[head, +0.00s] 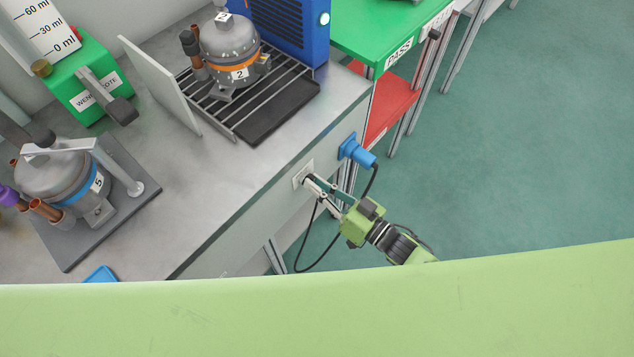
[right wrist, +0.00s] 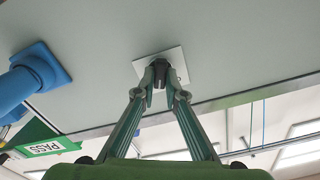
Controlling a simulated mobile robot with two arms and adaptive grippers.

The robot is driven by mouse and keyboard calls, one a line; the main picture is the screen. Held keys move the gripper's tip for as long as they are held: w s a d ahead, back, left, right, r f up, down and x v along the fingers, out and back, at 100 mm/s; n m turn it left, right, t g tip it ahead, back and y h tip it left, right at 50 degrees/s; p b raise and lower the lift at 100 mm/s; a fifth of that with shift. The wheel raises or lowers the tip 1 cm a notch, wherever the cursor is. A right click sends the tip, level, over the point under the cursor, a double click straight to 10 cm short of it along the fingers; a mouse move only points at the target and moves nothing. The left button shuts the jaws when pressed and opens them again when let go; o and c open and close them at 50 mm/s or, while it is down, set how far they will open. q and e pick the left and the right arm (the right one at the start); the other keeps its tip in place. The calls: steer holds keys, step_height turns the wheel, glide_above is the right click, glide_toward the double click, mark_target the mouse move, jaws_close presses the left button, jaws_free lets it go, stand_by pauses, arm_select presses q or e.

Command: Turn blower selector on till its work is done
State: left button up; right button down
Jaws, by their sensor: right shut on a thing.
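The blower selector is a black knob (right wrist: 160,70) on a square white plate (right wrist: 174,55) on the front face of the bench. The plate also shows in the head view (head: 298,176). My right gripper (head: 308,182) reaches it from the front, and in the right wrist view its fingertips (right wrist: 160,82) are shut on the knob, one on each side. The knob's pointer mark cannot be made out. A blue blower (head: 288,30) stands at the back of the bench beside a rack (head: 212,108), with a light lit on its side (head: 324,18). My left gripper is not in view.
A blue plug (head: 354,152) with a black cable sticks out just right of the knob, and also shows in the right wrist view (right wrist: 35,78). Compressor 2 (head: 230,48) stands on the rack; compressor 5 (head: 62,178) stands on a grey plate at left. A green PASS table (head: 372,35) adjoins.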

steer(key=shift+m, duration=0.5)
steer(key=c, duration=2.1)
jaws_free()
steer(key=v, duration=1.2)
steer(key=shift+r, duration=0.1)
steer(key=shift+w, duration=0.1)
